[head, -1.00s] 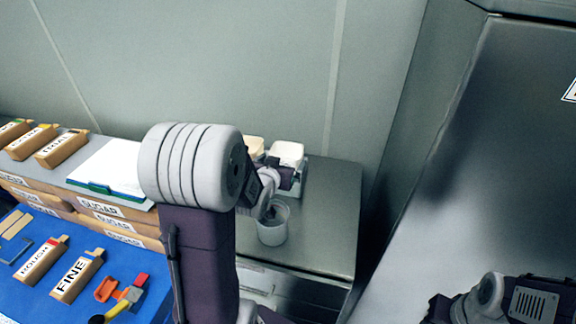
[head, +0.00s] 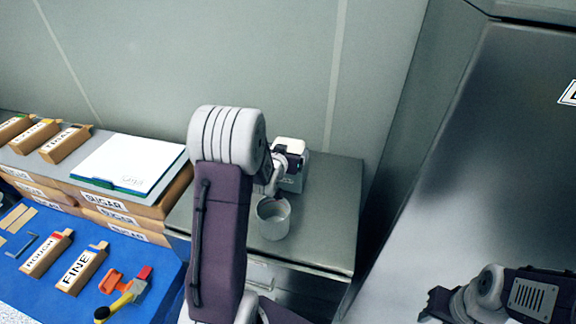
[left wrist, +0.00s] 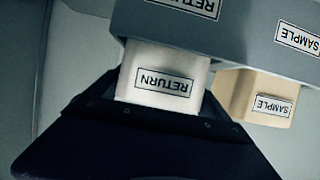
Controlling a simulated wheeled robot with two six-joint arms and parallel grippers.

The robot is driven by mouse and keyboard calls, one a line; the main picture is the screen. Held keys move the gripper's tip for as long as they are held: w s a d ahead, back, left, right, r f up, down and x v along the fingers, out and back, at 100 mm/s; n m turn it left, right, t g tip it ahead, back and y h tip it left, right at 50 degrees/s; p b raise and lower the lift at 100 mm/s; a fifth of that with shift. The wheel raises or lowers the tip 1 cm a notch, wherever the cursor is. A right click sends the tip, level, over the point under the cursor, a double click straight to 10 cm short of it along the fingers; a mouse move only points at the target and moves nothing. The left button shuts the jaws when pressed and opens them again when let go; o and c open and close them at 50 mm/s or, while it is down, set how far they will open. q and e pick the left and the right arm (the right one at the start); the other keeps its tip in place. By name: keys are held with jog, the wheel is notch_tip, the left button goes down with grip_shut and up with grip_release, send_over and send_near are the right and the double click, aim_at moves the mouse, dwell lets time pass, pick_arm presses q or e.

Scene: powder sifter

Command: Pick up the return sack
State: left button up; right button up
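The return sack (left wrist: 165,75) is a small pale block with a RETURN label in the left wrist view. It sits against a grey holder (left wrist: 240,35) that carries its own RETURN and SAMPLE labels. In the head view its pale top (head: 290,146) shows at the holder (head: 293,182) on the metal counter. My left gripper (head: 290,164) is at the front of the holder, with its dark jaws close around the sack's near end. I cannot tell whether they press on it. My right gripper (head: 432,304) is at the lower right, far from the sack.
A tan SAMPLE sack (left wrist: 258,98) is beside the return sack. A white cup (head: 273,218) stands on the counter (head: 333,210) just in front of the holder. The counter's right side is clear.

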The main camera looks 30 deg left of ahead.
pick_arm(q)
jog(key=c, duration=1)
jog(key=shift+w, duration=0.1)
